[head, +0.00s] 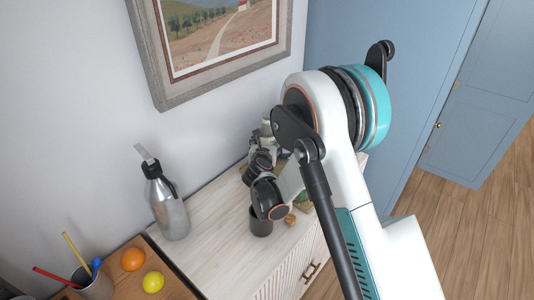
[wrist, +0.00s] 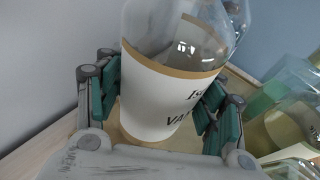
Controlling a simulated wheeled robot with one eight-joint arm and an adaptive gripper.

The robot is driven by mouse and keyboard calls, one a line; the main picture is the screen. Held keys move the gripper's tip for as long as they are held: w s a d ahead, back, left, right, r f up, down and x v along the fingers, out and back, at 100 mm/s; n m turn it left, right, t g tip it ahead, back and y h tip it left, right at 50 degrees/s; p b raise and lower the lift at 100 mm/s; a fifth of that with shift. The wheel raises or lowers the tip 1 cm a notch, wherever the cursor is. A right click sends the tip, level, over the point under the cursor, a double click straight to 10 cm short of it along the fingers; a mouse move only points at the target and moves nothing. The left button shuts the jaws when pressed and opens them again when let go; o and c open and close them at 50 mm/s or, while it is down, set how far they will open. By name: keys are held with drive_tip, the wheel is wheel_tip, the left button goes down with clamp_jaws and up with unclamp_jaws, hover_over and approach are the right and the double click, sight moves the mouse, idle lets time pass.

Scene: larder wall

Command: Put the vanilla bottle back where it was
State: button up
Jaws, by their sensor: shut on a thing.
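The vanilla bottle (wrist: 155,100) is clear glass with a cream, tan-edged label; part of the lettering "VA" shows. In the wrist view it fills the middle, between the green-padded fingers of my gripper (wrist: 170,108), which is shut on it. Its top runs out of the picture, and its lower end is partly hidden by my gripper. I cannot tell whether its base touches the wooden surface. In the head view my arm covers most of the area around my gripper, and I cannot make out the bottle there.
Other glass bottles and jars (wrist: 285,90) stand close on the right in the wrist view. An orange (head: 133,259) and a lemon (head: 153,282) lie at the lower left.

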drive_tip(key=shift+f+b, duration=0.35)
drive_tip(key=shift+f, duration=1.65)
drive_tip(key=o, duration=1.7)
drive_tip(key=shift+f, duration=0.1)
drive_tip(key=shift+o, duration=0.2)
drive_tip(key=shift+s+r, duration=0.2)
drive_tip(key=shift+s, duration=0.1)
drive_tip(key=p+v, duration=0.1)
drive_tip(key=v, duration=1)
drive_tip(key=shift+s, duration=0.25)
drive_tip(key=shift+r, duration=0.1)
